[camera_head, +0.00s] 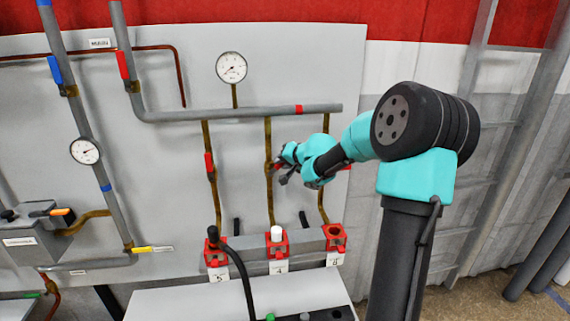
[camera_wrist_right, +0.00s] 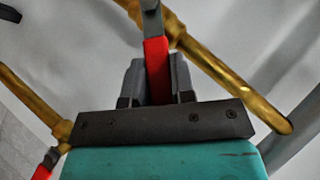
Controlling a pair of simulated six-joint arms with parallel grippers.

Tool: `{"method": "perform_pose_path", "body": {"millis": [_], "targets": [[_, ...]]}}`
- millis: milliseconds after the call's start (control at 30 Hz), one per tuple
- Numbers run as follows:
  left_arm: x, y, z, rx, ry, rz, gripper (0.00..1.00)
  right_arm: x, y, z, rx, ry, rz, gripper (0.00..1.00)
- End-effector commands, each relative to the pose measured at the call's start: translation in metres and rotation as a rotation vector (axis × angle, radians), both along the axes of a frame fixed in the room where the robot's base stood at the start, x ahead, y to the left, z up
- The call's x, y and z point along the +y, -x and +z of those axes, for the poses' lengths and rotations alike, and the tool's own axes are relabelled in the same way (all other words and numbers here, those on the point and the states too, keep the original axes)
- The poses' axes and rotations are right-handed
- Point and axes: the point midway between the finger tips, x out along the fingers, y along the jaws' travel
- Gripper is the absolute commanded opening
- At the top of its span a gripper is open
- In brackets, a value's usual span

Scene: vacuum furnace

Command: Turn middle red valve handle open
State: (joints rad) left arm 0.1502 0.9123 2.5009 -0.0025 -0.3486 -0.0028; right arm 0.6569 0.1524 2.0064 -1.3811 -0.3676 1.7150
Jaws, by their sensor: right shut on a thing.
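The middle red valve handle (camera_head: 278,166) sits on the middle brass pipe (camera_head: 268,140), mostly hidden by my right gripper. In the right wrist view, the red handle (camera_wrist_right: 157,62) stands between the two dark fingers of my right gripper (camera_wrist_right: 157,80), with the brass pipe behind it. My right gripper (camera_head: 284,168) is shut on this handle, its arm coming in from the right. The handle appears to stick out sideways from the pipe, but its exact angle is hard to tell. My left gripper is not in view.
The left brass pipe has an upright red handle (camera_head: 209,162). The right brass pipe (camera_head: 323,204) is partly behind my right gripper. Red fittings (camera_head: 277,250) stand below, and a black hose (camera_head: 242,268) curves at the left one. A gauge (camera_head: 231,67) is above.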

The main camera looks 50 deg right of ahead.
Motion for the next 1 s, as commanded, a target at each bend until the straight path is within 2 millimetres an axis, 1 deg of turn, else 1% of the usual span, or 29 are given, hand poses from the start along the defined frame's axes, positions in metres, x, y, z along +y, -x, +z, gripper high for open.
{"method": "perform_pose_path", "body": {"millis": [167, 433, 467, 700, 1000], "targets": [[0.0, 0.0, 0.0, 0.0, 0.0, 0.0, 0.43, 0.003, -0.0018, 0.0024, 0.041, 0.052, 0.001, 0.0], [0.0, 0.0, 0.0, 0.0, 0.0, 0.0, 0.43, 0.0028, -0.0017, 0.0023, 0.043, 0.053, 0.0, 0.0], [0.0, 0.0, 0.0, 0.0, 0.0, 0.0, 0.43, 0.0027, -0.0017, 0.0023, 0.043, 0.053, 0.0, 0.25], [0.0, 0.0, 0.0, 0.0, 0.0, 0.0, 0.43, 0.0026, -0.0018, 0.0027, 0.042, 0.054, 0.0, 0.48], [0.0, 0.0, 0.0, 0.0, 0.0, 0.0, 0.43, 0.0024, -0.0007, 0.0038, 0.041, 0.054, -0.001, 0.49]]}}
